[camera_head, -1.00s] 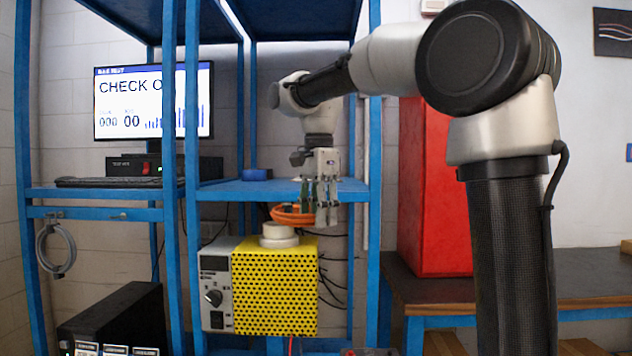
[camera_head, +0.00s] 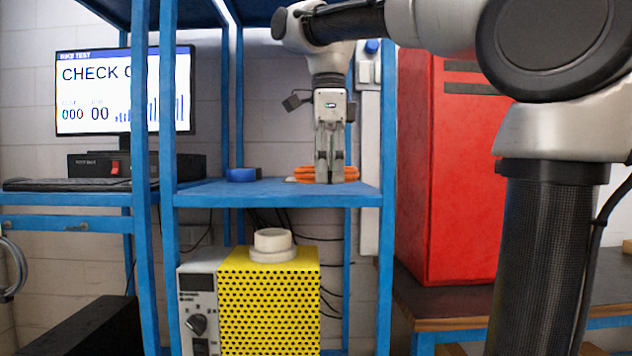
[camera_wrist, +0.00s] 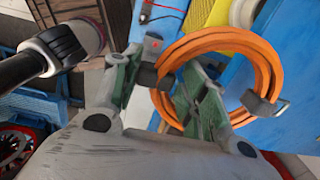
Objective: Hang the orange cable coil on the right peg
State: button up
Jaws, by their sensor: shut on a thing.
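The orange cable coil (camera_head: 304,176) is a ring of several turns with dark ties. In the wrist view my gripper (camera_wrist: 158,88) pinches the coil (camera_wrist: 261,62) at a dark tie, and the ring extends to the right. A second dark tie with a metal loop shows on its far side. A grey coil (camera_head: 14,270) hangs at the left picture edge.
The blue shelf (camera_head: 220,197) lies close to the coil and carries a blue roll (camera_head: 241,175). Below stands a yellow perforated box (camera_head: 268,305) with a white roll (camera_head: 272,240) on top. Blue uprights stand between my gripper and the rail. A red cabinet (camera_head: 465,190) is at right.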

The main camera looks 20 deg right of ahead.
send_over(324, 192)
jog(key=shift+w+d+f, duration=0.1)
jog(key=shift+w+f, duration=0.1)
jog(key=shift+w, duration=0.05)
jog(key=shift+f, duration=1.45)
jog(key=o, duration=1.4)
jog(key=shift+f, duration=0.1)
jog(key=shift+c, duration=0.2)
